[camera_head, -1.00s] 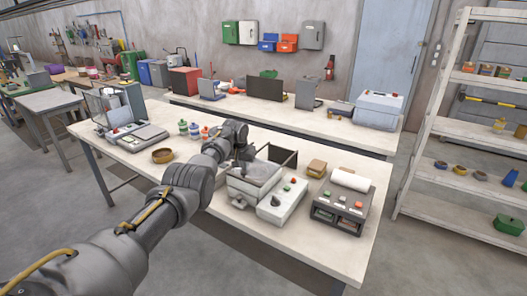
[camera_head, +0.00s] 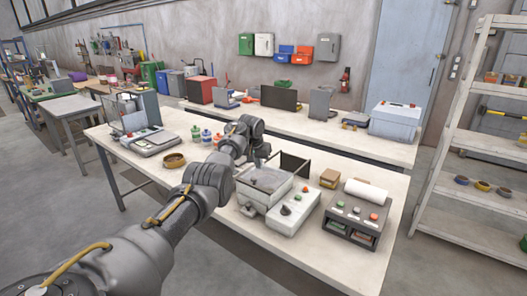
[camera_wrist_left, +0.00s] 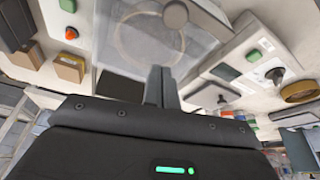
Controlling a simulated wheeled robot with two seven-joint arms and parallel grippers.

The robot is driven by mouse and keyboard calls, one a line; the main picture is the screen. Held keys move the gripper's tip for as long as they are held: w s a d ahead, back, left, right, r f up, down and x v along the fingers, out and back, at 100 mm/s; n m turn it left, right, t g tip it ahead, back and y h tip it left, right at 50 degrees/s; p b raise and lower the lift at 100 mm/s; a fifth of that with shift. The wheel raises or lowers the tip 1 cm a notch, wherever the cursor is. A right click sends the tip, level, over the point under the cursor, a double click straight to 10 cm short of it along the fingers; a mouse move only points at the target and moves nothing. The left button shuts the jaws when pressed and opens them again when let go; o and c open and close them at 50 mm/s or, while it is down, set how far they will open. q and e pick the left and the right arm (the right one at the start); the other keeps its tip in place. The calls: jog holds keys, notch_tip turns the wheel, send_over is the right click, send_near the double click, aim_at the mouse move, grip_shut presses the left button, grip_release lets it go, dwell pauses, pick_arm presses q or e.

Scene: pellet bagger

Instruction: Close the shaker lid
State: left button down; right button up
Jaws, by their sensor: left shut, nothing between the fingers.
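The shaker (camera_head: 262,196) is a pale box on the bench with a grey top and a control box at its front right. A dark-edged frame (camera_head: 308,166) stands up at its back; it looks like the raised lid, but I cannot be sure. In the left wrist view a clear panel (camera_wrist_left: 120,45) fills the upper middle, with a round ring and a grey knob (camera_wrist_left: 175,14). My left gripper (camera_wrist_left: 161,72) is shut and empty, its fingertips over or against the panel's edge; contact is unclear.
The control box (camera_head: 292,212) has a dark knob and coloured buttons. A dark unit with a white roll (camera_head: 365,192) stands to the right, with small cardboard boxes (camera_head: 330,178) behind.

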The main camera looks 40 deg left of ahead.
pick_arm(q)
jog(key=b+v, duration=0.1)
jog(key=v, duration=0.7)
jog(key=shift+s+a+b, duration=0.2)
jog(key=shift+b, duration=0.2)
jog(key=shift+w+d+f, duration=0.1)
jog(key=shift+w+d, duration=0.05)
